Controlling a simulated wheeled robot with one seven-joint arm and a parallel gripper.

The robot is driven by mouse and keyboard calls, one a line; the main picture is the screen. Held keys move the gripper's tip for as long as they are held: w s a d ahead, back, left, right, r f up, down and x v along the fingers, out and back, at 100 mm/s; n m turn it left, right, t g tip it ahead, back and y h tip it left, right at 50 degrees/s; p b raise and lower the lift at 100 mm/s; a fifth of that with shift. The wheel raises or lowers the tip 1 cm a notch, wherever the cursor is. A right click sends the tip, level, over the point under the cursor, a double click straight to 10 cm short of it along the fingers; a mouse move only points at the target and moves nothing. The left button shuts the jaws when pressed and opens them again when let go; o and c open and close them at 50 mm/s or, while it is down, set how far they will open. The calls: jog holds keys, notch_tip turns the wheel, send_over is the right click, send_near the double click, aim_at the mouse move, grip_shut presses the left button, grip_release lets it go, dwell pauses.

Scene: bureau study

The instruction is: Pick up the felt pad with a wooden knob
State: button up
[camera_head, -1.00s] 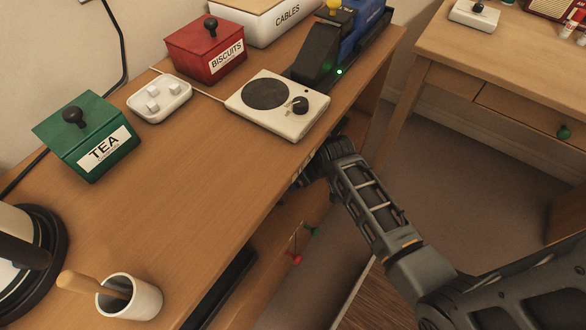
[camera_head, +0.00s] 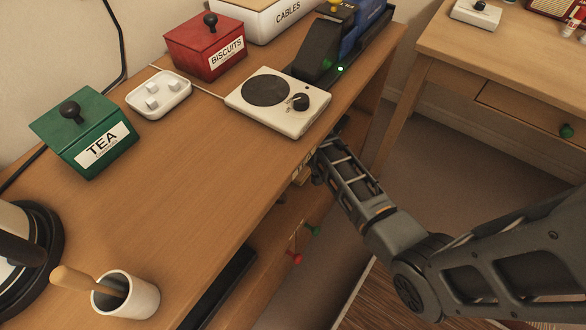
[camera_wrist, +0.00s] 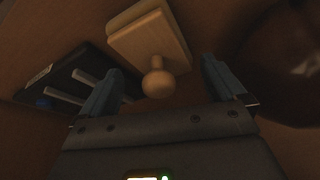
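In the wrist view, a pale rectangular wooden block (camera_wrist: 150,36) with a round wooden knob (camera_wrist: 157,84) lies on a brown surface; it looks like the felt pad. Any felt face is hidden. My gripper (camera_wrist: 162,72) is open, with one blue-grey finger on each side of the knob and gaps between fingers and knob. Whether the knob is deep between the fingertips I cannot tell. In the head view, my gripper is hidden at the desk's right edge, under the worktop, and the pad cannot be made out.
In the wrist view, a dark flat device (camera_wrist: 68,84) with pale bars lies left, and a dark round object (camera_wrist: 285,65) stands right. In the head view, a white hotplate-like box (camera_head: 278,102) sits on the desk (camera_head: 200,190) above my arm. Red and green knobs (camera_head: 296,258) are below.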

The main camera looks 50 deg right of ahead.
jog(key=c, duration=0.9)
jog(key=shift+c, duration=0.2)
jog(key=shift+r, duration=0.35)
jog(key=c, duration=0.6)
jog(key=shift+r, duration=0.4)
grip_shut()
jog(key=s+a, duration=0.2)
jog(key=s, duration=0.6)
jog(key=s+a+p, duration=0.1)
jog(key=s+a, duration=0.2)
jog(key=s, duration=0.6)
jog(key=shift+s+p, duration=0.15)
jog(key=shift+p, duration=0.15)
jog(key=o, duration=0.7)
grip_release()
jog(key=c, duration=0.4)
